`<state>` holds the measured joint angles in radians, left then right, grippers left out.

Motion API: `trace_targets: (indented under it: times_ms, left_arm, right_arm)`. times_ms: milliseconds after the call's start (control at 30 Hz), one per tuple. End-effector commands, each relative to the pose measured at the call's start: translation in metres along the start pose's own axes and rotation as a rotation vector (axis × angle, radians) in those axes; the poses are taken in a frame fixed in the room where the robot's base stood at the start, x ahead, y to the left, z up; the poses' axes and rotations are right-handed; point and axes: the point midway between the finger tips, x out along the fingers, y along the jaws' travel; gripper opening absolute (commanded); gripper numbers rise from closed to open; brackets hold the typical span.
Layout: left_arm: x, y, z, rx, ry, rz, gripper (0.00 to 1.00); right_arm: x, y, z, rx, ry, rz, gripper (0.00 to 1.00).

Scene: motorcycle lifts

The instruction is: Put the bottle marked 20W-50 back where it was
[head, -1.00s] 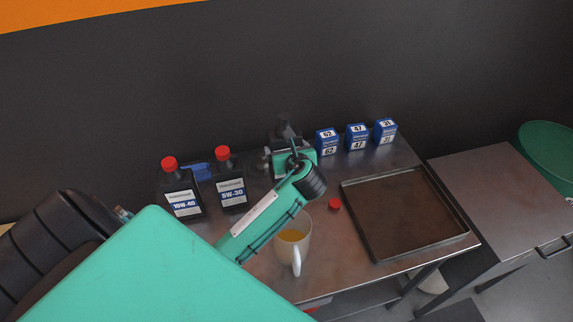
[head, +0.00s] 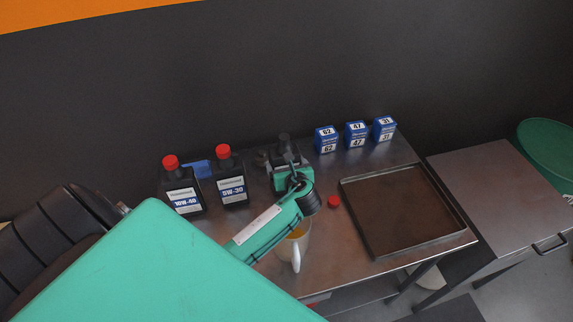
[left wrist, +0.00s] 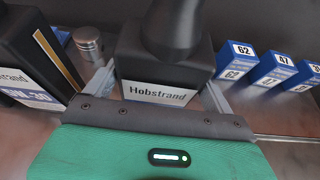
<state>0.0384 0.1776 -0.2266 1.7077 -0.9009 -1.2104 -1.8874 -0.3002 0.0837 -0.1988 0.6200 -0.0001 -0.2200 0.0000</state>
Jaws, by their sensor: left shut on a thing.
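My left gripper (head: 287,170) is shut on a dark bottle (head: 283,141) near the back of the metal table. The bottle is upright, and its open neck shows no red cap. In the left wrist view the bottle (left wrist: 165,62) stands between the fingers with a white "Hobstrand" label; its grade marking is hidden. I cannot tell whether its base touches the table. Left of it stand the red-capped 5W-30 bottle (head: 231,180) and 10W-40 bottle (head: 181,188). A loose red cap (head: 334,202) lies right of my gripper. My right gripper is not in view.
A jug (head: 297,258) with yellow liquid stands under my left forearm. Blue boxes marked 62 (head: 326,140), 47 (head: 356,135) and 31 (head: 385,129) stand right of the bottle. A shallow tray (head: 383,254) fills the table's right side. A metal piston (left wrist: 88,44) stands left of the held bottle.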

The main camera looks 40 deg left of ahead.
Motion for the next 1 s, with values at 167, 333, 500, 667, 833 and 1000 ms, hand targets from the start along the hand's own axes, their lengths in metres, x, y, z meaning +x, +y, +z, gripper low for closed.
trace_targets:
  times_ms: [167, 333, 500, 667, 833, 1000]
  left_arm:
    - [0.001, 0.000, -0.001, 0.000, 0.000, 0.000, 1.00]
    - [0.000, 0.000, -0.001, 0.000, 0.000, 0.000, 1.00]
    - [-0.012, 0.000, -0.001, 0.000, 0.001, -0.001, 1.00]
    - [-0.042, -0.001, -0.002, -0.003, 0.001, -0.003, 1.00]
    - [-0.080, -0.001, -0.002, -0.002, 0.001, -0.003, 1.00]
    - [-0.107, 0.000, 0.000, -0.001, 0.000, -0.001, 1.00]
  right_arm:
    - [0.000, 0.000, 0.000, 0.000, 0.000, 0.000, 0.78]
    - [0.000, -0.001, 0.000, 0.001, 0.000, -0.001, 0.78]
    - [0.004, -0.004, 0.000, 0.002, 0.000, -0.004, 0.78]
    - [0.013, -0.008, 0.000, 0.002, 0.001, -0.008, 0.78]
    - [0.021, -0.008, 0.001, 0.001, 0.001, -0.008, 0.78]
    - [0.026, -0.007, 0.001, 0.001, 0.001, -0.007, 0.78]
